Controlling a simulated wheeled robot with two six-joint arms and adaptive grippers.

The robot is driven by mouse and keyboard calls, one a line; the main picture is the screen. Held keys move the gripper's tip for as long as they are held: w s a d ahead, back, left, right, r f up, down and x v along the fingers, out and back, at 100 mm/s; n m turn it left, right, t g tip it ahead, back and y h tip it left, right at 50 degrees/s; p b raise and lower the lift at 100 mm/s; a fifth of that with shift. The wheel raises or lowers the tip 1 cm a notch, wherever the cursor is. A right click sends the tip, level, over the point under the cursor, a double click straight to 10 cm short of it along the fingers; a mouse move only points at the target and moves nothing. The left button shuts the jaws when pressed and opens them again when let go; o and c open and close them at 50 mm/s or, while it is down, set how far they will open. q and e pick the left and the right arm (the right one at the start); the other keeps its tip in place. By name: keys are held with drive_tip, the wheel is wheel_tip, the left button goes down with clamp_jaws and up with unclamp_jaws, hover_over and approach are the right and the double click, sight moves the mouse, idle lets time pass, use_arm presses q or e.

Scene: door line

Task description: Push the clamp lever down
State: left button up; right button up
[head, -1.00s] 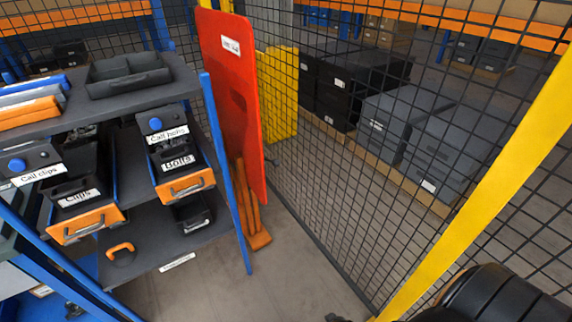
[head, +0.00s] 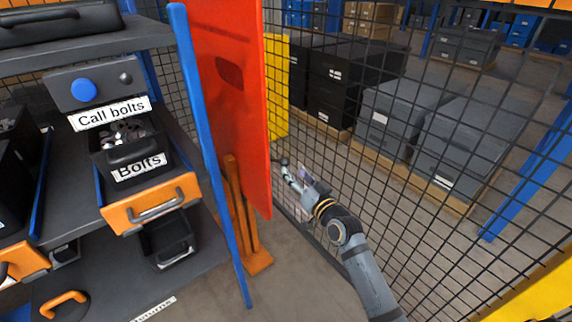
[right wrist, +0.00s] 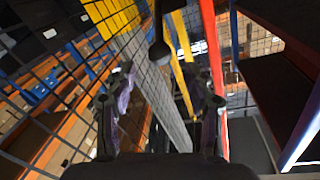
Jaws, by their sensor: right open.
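My right gripper (head: 289,174) reaches out low beside the mesh fence, past the red panel. In the right wrist view, my right gripper (right wrist: 163,92) is open, with its two fingers apart and nothing held between them. A dark rod with a rounded end (right wrist: 160,52) shows beyond and between the fingertips; I cannot tell whether it is the clamp lever. An orange curved handle (head: 64,304) on a dark round base stands on the lower shelf, far left of the gripper. No lever is clearly identifiable. My left gripper is not in view.
A shelf rack with a blue post (head: 208,130) and a Bolts bin (head: 130,158) stands at left. A red panel (head: 235,100) on an orange foot stands between rack and mesh fence (head: 400,190). Grey crates (head: 395,115) are behind the fence. Floor between rack and fence is clear.

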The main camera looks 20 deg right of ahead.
sight(287, 165)
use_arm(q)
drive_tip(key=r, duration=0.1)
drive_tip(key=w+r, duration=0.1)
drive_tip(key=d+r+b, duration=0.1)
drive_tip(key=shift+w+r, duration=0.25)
use_arm(e)
drive_tip(key=w, duration=0.2)
drive_tip(key=w+a, duration=0.1)
drive_tip(key=w, duration=0.4)
drive_tip(key=shift+a+f, duration=0.1)
drive_tip(key=shift+a, duration=0.05)
clamp_jaws()
